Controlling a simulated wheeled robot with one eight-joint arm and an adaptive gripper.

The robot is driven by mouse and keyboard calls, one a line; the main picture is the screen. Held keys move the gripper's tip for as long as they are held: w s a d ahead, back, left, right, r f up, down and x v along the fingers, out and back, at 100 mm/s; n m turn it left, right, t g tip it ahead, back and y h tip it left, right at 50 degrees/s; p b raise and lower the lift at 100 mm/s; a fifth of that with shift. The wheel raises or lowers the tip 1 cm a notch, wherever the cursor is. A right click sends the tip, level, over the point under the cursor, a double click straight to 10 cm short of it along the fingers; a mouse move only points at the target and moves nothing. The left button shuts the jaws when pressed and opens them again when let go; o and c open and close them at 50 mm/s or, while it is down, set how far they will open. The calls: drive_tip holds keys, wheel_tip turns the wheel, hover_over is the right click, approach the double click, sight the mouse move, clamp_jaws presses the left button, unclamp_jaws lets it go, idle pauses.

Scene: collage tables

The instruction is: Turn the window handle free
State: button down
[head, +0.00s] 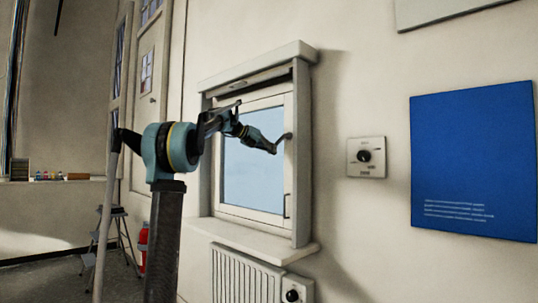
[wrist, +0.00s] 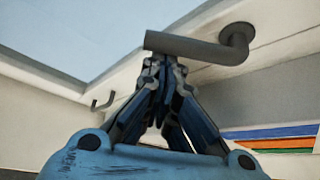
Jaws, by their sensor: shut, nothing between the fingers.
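The window handle (wrist: 195,48) is a dark grey L-shaped lever on the white window frame. In the wrist view its pivot is at the upper right and its lever points left across the frame. In the head view the handle (head: 286,136) is on the right side of the sash. My gripper (wrist: 162,62) is shut and empty, its fingertips right below the lever's free end; I cannot tell if they touch it. My gripper (head: 274,149) also shows at the handle in the head view. The window (head: 254,155) looks closed. A second, lower handle (head: 286,205) hangs on the same sash side.
A sill (head: 250,235) and a radiator (head: 240,275) are below the window. A dial box (head: 366,157) and a blue panel (head: 473,160) are on the wall to the right. A step stool (head: 113,235) and a red extinguisher (head: 143,240) stand at left.

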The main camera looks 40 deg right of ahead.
drive_tip(key=shift+w+a+r+m+t+y, duration=0.1)
drive_tip(key=shift+w+r+m+t, duration=0.4)
drive_tip(key=shift+r, duration=0.2)
drive_tip(key=shift+w+d+r+m+t+y, duration=0.1)
drive_tip(key=shift+w+r+m+t, duration=0.3)
drive_tip(key=shift+r+m+t, duration=0.25)
drive_tip(key=shift+w+a+r+m+t+y, duration=0.1)
drive_tip(key=shift+w+r+m+t, duration=0.4)
drive_tip(key=shift+r, duration=0.2)
drive_tip(key=shift+a+r, duration=0.1)
drive_tip(key=v, duration=0.9)
drive_tip(key=shift+s+a+r, duration=0.15)
drive_tip(key=shift+a+r, duration=0.05)
drive_tip(key=shift+a, duration=0.15)
